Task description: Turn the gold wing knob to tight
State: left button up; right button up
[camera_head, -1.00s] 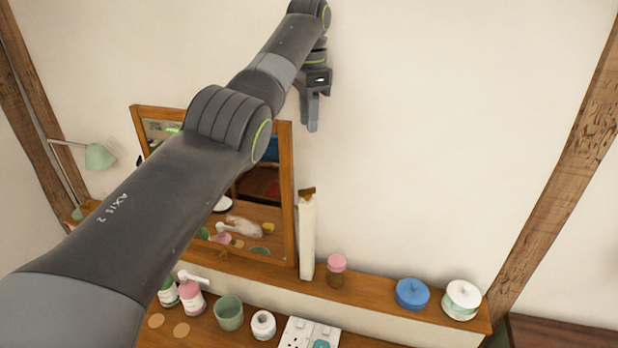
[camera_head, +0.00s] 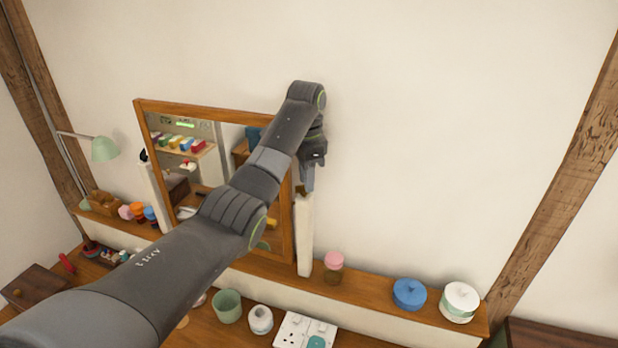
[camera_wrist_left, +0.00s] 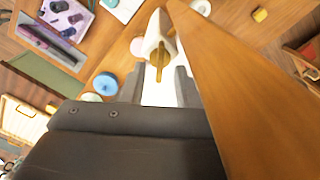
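The gold wing knob (camera_wrist_left: 159,60) shows in the left wrist view on the white post (camera_wrist_left: 158,25), beside the wooden mirror frame (camera_wrist_left: 235,90). Its wing lies roughly lengthwise in that picture. My left gripper (camera_wrist_left: 158,78) is open, with one finger on each side of the knob's line and a gap to each. The knob appears around or just beyond the fingertips; I cannot tell the depth. In the head view my left gripper (camera_head: 307,182) hangs over the top of the white post (camera_head: 305,240), mostly hiding the knob. My right gripper is not in view.
The tilted mirror (camera_head: 205,107) stands close left of the post. On the wooden ledge (camera_head: 375,287) are a pink-lidded jar (camera_head: 334,267), a blue pot (camera_head: 409,294) and a white pot (camera_head: 459,302). A green lamp (camera_head: 103,149) stands left. The wall right of the gripper is clear.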

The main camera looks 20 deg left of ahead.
pick_arm(q)
jog(key=shift+w+f, duration=0.1)
jog(key=shift+f, duration=0.4)
jog(key=shift+r, duration=0.1)
grip_shut()
jog(key=shift+m, duration=0.8)
grip_release()
